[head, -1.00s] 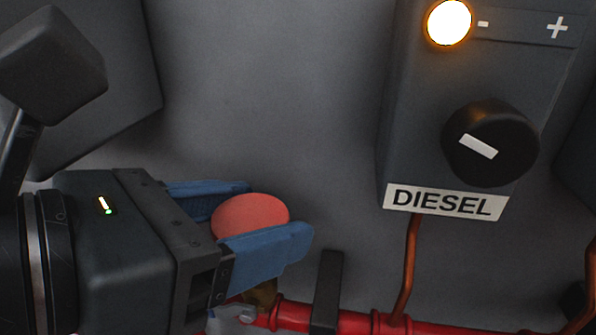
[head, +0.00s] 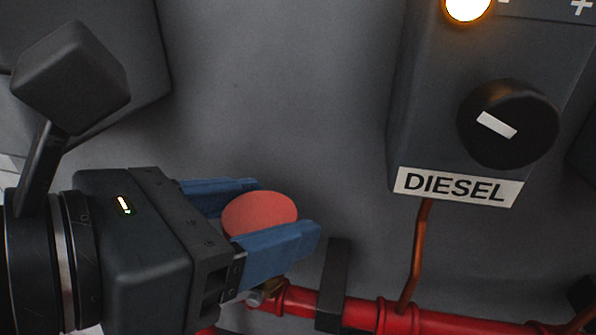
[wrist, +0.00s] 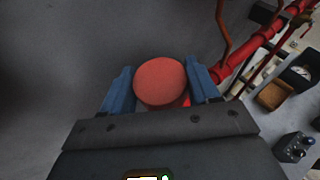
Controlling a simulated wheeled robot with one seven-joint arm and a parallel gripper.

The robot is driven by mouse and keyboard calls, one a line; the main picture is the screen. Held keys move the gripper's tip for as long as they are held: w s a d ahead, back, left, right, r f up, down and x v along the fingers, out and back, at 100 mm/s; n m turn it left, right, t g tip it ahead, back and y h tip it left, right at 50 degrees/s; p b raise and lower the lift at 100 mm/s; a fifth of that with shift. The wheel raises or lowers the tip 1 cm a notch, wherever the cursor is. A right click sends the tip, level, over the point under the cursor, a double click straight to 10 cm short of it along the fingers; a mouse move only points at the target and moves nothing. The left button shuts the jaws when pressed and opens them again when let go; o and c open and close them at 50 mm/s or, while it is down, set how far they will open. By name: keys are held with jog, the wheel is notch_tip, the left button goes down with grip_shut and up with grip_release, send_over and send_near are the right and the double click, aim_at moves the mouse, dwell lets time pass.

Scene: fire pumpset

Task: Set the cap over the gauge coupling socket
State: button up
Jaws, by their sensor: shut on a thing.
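The cap (head: 260,215) is a round red disc. My gripper (head: 258,222) is shut on it, with one blue finger on each side. The cap also shows in the wrist view (wrist: 160,82), between the two blue fingers. In the head view my gripper is in front of the grey wall, just above the red pipe. A small brass and metal fitting (head: 268,292) shows on the pipe just below the fingers, partly hidden by my gripper. I cannot tell whether it is the gauge coupling socket.
A dark box labelled DIESEL (head: 457,187), with a black knob (head: 508,125) and a lit amber lamp, is at the right. A copper pipe (head: 417,255) drops from it to the red pipe (head: 365,315). A black bracket (head: 333,285) stands right of my gripper.

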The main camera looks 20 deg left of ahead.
jog(key=shift+f, duration=0.3)
dwell(0.5)
jog(key=o, duration=1.2)
jog(key=shift+b+v, duration=0.45)
jog(key=shift+v, duration=3.45)
